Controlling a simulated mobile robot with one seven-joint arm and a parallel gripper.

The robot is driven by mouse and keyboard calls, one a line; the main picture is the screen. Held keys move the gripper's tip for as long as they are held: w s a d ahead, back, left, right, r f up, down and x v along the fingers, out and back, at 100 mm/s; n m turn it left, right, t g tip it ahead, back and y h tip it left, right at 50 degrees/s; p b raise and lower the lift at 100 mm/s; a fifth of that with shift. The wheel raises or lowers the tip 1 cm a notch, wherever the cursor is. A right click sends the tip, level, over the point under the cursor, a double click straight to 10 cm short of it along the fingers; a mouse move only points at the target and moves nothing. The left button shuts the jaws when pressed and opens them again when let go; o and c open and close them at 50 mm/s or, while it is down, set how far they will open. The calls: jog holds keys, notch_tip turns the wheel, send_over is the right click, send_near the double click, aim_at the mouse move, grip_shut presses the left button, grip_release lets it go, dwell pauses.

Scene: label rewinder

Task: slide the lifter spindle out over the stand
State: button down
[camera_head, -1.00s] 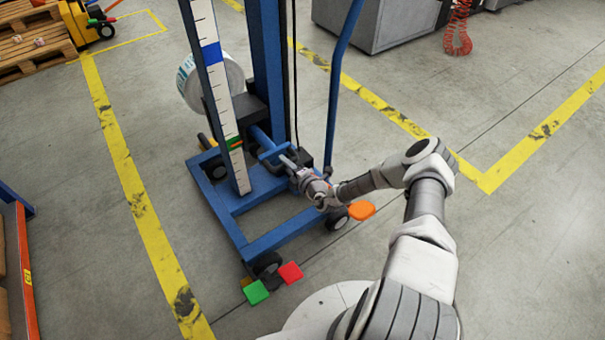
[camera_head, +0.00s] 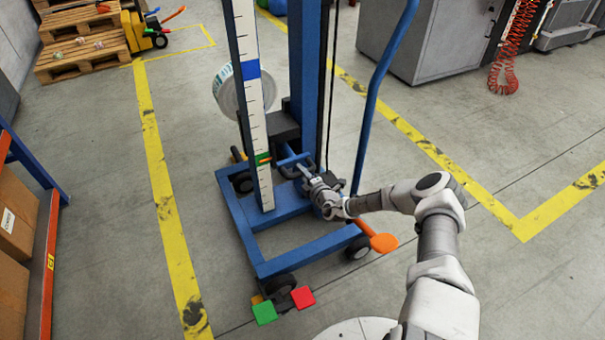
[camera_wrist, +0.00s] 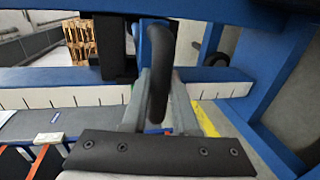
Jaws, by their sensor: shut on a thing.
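The blue lifter (camera_head: 308,70) stands upright in front of me, with a scale strip on its near post. A white roll (camera_head: 227,95) sits on its far side, partly hidden by the post; the spindle inside it is hidden. A blue handle (camera_head: 291,161) is on the near side, close to the dark carriage block (camera_head: 283,126). My gripper (camera_head: 306,172) is shut on this handle. In the wrist view, my gripper (camera_wrist: 158,85) has its fingers on both sides of the dark, curved handle grip (camera_wrist: 161,65). I cannot make out a stand.
A curved blue bar (camera_head: 375,95) rises beside my arm. A shelf with boxes (camera_head: 15,215) is at left, a grey cabinet (camera_head: 415,45) behind. Floor at right is clear.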

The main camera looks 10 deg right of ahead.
jog(key=c, duration=0.7)
grip_release()
jog(key=shift+w+r, duration=0.15)
jog(key=shift+r, duration=0.05)
jog(key=shift+a, duration=0.1)
jog(key=shift+f, duration=0.1)
jog(key=p+v, duration=0.6)
jog(key=v, duration=1.1)
jog(key=shift+s+p, duration=0.25)
jog(key=shift+p, duration=0.05)
